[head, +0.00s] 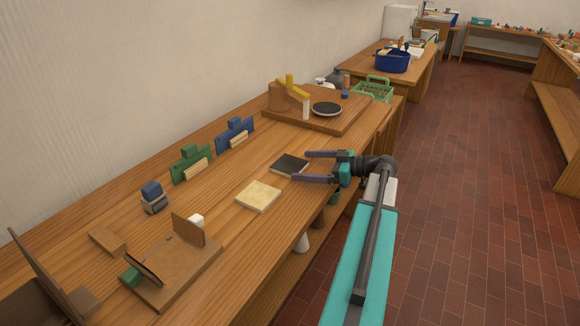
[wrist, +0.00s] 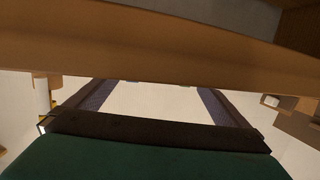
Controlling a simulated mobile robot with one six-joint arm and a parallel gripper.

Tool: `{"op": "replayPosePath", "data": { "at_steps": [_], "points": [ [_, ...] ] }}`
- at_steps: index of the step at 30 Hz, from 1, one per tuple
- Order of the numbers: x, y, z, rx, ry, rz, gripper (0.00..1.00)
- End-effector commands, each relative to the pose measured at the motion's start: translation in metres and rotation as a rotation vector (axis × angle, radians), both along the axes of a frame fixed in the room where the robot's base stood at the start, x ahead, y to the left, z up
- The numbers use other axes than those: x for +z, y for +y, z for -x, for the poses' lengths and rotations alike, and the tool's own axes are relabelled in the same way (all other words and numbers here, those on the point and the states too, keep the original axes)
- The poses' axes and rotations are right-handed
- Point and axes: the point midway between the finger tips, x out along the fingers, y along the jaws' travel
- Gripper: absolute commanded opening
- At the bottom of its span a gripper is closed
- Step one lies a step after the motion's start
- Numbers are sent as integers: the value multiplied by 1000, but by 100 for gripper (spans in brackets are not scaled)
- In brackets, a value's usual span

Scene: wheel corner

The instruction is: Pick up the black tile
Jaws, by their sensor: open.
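The black tile (head: 287,164) lies flat on the wooden bench near its front edge, in the head view. My gripper (head: 300,166) is open, with its two dark purple fingers reaching in from the right at the tile's right side. One fingertip is beyond the tile's far right side and the other is near its front right corner. I cannot tell whether they touch it or how high they are. In the wrist view, the two fingers (wrist: 158,100) are spread apart with nothing visible held between them. I cannot make out the tile there.
A cream tile (head: 258,196) lies to the left of the black tile. A wooden board (head: 343,119) with a dark round disc stands behind. Green (head: 191,163) and blue (head: 235,134) holders stand along the wall side. In the wrist view, a wooden bench edge (wrist: 130,50) crosses the upper part.

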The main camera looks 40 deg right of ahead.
Motion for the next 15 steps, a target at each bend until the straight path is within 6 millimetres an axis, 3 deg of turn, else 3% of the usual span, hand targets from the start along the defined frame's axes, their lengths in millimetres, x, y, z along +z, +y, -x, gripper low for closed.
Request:
{"op": "replayPosePath", "data": {
  "at_steps": [9, 15],
  "points": [
    [-8, 16, -30, 2, 0, 0, 100],
    [-9, 17, -34, -1, 0, 0, 100]
  ]
}}
